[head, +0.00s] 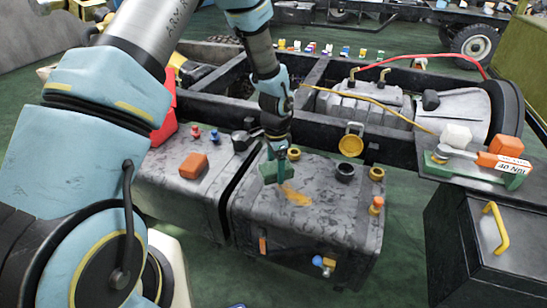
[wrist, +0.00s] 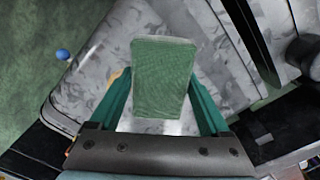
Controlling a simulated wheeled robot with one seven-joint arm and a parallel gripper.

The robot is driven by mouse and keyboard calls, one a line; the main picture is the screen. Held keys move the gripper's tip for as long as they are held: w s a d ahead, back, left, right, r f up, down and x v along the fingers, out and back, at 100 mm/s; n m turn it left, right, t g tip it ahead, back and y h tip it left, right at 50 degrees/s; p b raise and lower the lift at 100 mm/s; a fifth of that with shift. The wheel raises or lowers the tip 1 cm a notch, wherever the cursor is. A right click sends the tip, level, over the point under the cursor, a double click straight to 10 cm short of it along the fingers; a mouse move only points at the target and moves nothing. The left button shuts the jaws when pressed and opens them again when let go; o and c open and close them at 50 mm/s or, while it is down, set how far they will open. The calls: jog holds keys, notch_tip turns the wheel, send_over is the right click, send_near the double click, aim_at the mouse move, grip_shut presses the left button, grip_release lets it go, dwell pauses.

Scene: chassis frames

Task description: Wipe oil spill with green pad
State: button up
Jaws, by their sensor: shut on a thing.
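My gripper (head: 276,158) is shut on the green pad (head: 269,173), above the top of the right grey tank (head: 330,205). In the wrist view the pad (wrist: 164,78) sits between the two green fingers of my gripper (wrist: 160,105). The orange-brown oil spill (head: 296,196) lies on the tank top, just right of and nearer than the pad in the head view. In the wrist view only a small orange edge of the spill (wrist: 122,80) shows by the left finger. I cannot tell whether the pad touches the tank.
Yellow cap (head: 293,153), dark filler ring (head: 345,171) and brass fitting (head: 377,173) stand on the tank's far side. An orange block (head: 193,166) lies on the left tank. A dark chassis rail (head: 330,132) runs behind. A black toolbox (head: 480,240) stands right.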

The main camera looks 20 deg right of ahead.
jog(key=shift+r+p, duration=0.55)
jog(key=shift+r, duration=0.65)
